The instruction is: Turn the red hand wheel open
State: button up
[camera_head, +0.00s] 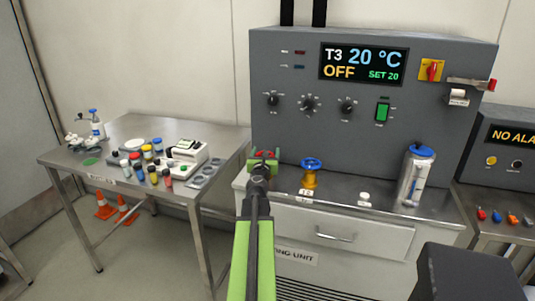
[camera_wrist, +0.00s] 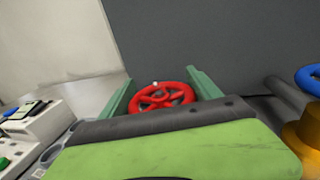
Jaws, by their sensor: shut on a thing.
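The red hand wheel (camera_wrist: 160,96) shows in the wrist view between the two green fingers of my gripper (camera_wrist: 162,90). The fingers stand on its left and right sides, and the gripper is shut on the wheel. In the head view the red hand wheel (camera_head: 264,154) is partly hidden behind my gripper (camera_head: 263,160). Its stem and valve body are hidden by my arm. How far the wheel is turned cannot be told.
A blue hand wheel (camera_head: 312,164) on a yellow valve stands close to the right. Behind is the grey control unit (camera_head: 330,118). A clear container with a blue lid (camera_head: 417,175) stands further right. A steel table (camera_head: 128,131) with bottles and an instrument is at left.

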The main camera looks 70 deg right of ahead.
jog(key=n+t+y, duration=0.1)
jog(key=t, duration=0.1)
jog(key=n+t+y, duration=0.1)
jog(key=n+t, duration=0.1)
jog(key=t, duration=0.1)
jog(key=n+t+y, duration=0.2)
jog(key=shift+w+a, duration=0.1)
jog(key=shift+w, duration=0.3)
jog(key=n+t+y, duration=0.2)
jog(key=t, duration=0.1)
jog(key=shift+w+a+n+y, duration=0.15)
jog(key=shift+w+n+y, duration=0.05)
jog(key=shift+n+y, duration=0.2)
jog(key=shift+w+a+n+t+y, duration=0.1)
jog(key=shift+a+n+t+y, duration=0.1)
jog(key=shift+n+t+y, duration=0.45)
jog(key=shift+w+a+n+t+y, duration=0.2)
jog(key=shift+n+y, duration=0.25)
jog(key=shift+y, duration=0.4)
jog(key=shift+r, duration=0.1)
jog(key=o, duration=1.4)
jog(key=shift+c, duration=0.2)
